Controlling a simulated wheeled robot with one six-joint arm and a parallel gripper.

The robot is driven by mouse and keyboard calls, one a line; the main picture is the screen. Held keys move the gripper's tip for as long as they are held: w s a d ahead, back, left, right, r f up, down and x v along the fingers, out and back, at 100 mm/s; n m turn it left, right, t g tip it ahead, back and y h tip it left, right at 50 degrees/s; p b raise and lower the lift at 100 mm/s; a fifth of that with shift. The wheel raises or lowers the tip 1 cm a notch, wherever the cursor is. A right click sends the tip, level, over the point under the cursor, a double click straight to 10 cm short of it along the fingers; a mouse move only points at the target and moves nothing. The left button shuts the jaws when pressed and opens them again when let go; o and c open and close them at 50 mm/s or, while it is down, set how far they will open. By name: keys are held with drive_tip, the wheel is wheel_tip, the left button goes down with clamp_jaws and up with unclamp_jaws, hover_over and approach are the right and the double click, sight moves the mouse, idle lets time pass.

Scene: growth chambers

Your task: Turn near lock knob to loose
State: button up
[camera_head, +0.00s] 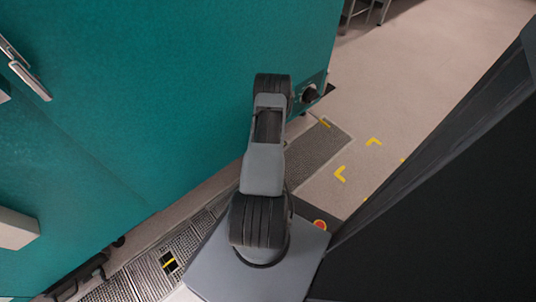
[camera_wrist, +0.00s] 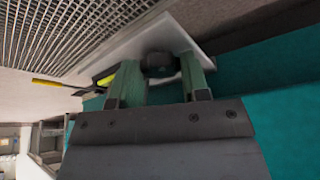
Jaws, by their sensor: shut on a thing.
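The near lock knob (camera_wrist: 157,64) is a dark, rounded piece in front of a pale plate (camera_wrist: 128,46) in the wrist view. My gripper (camera_wrist: 160,72) has its two green fingers on either side of the knob and is shut on it. The finger contact is partly in shadow. The knob's pointer or markings cannot be made out, so its setting cannot be told. In the head view my arm reaches toward the lower right edge of the teal chamber (camera_head: 170,80); the gripper and knob cannot be made out clearly there.
A metal grating (camera_wrist: 75,30) runs close to the plate, and a yellow strip (camera_wrist: 106,77) shows beside the left finger. In the head view, a grey floor grate (camera_head: 320,147) lies along the chamber's foot. Open floor with yellow corner marks (camera_head: 341,174) lies to the right.

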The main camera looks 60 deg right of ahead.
drive_tip(key=shift+w+d+r, duration=0.1)
drive_tip(key=shift+w, duration=0.1)
drive_tip(key=o, duration=0.7)
drive_tip(key=shift+c, duration=0.2)
drive_tip(key=shift+o, duration=1.3)
drive_tip(key=shift+s, duration=0.1)
drive_tip(key=p+v, duration=0.6)
drive_tip(key=v, duration=0.7)
drive_tip(key=shift+s+r, duration=0.2)
drive_tip(key=shift+s, duration=0.1)
